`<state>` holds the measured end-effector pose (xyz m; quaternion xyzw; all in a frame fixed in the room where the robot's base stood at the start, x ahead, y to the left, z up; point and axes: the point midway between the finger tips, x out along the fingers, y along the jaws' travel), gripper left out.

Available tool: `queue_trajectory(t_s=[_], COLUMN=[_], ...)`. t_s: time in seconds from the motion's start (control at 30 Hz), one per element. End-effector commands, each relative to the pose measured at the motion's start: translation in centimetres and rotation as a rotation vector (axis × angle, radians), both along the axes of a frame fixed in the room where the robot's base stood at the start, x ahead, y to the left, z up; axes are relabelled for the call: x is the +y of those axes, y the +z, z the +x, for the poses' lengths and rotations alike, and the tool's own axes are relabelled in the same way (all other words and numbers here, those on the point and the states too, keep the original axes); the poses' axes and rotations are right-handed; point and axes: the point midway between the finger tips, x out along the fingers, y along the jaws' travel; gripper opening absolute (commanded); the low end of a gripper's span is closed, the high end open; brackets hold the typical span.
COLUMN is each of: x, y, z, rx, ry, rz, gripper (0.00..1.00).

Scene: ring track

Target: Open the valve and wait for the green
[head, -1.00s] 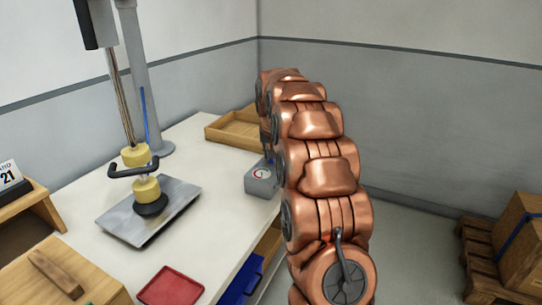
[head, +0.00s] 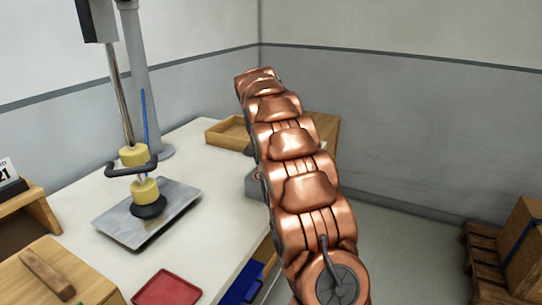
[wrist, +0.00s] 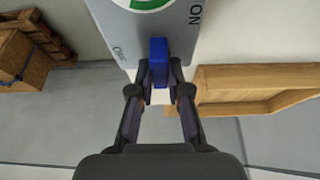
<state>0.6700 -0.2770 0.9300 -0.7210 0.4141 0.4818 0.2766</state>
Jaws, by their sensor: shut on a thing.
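The valve box (wrist: 110,20) is grey, with OFF and ON printed on its face. A blue valve handle (wrist: 158,48) sticks out from it between the two labels, nearer OFF. My gripper (wrist: 159,78) is shut on the handle. Part of a round white and green marking (wrist: 148,3) shows at the top edge of the wrist view, cut off. In the head view the grey box (head: 254,187) stands at the table's right edge, mostly behind my arm. My gripper and the handle are hidden there.
A wooden tray (head: 226,141) lies at the table's back. A press with yellow blocks (head: 145,190) stands on a metal plate (head: 107,222). A red tray (head: 168,288) is in front. A box on a pallet (head: 520,245) stands on the floor at right.

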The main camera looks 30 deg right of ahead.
Motion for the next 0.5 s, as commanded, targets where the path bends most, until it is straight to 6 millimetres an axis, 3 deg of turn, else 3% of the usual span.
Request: queue_trajectory(t_s=[0.33, 0.37, 0.5], x=[-0.01, -0.01, -0.01], y=[0.01, 0.01, 0.00], z=[-0.02, -0.02, -0.01], rx=[0.000, 0.000, -0.001], ry=[-0.003, -0.003, -0.002], rz=[0.001, 0.001, 0.000], gripper=[0.00, 0.20, 0.34])
